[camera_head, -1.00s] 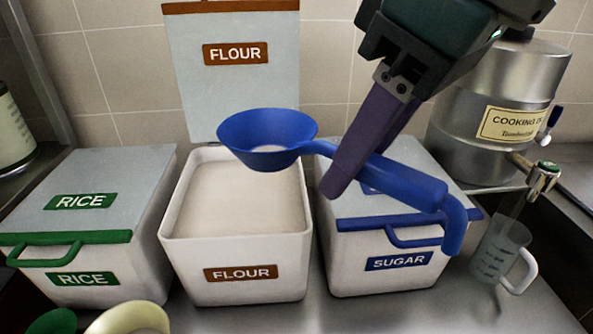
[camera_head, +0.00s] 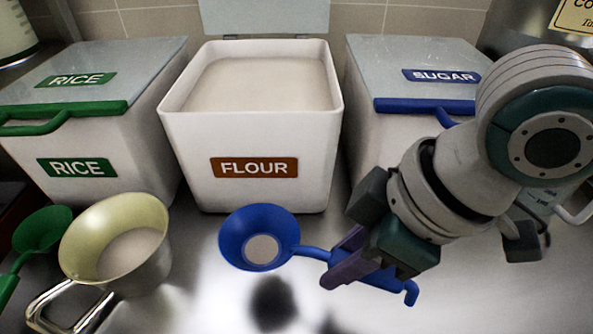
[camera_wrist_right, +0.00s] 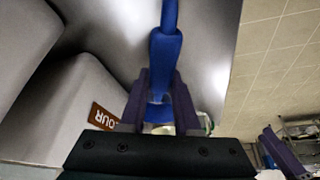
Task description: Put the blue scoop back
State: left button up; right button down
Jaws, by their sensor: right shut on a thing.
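The blue scoop (camera_head: 259,224) is low over the steel counter in front of the open flour bin (camera_head: 252,135). Its bowl faces up, with a pale round patch at the bottom. I cannot tell whether it touches the counter. My right gripper (camera_head: 348,262) is shut on the scoop's handle, to the right of the bowl. The right wrist view shows the blue handle (camera_wrist_right: 166,58) running between the purple fingers of the gripper (camera_wrist_right: 160,92). The bowl is out of that view. My left gripper is not in view.
A pale-lined metal pot (camera_head: 92,236) with powder in it stands left of the scoop. A green scoop (camera_head: 42,230) lies at the far left. The closed rice bin (camera_head: 95,125) and sugar bin (camera_head: 400,80) flank the flour bin. A clear cup's handle shows behind my right arm.

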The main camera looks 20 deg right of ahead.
notch_tip(320, 180, down, 7)
jog(key=shift+r+b, duration=0.15)
jog(key=shift+b, duration=0.75)
jog(key=shift+f, duration=0.2)
jog(key=c, duration=0.6)
grip_release()
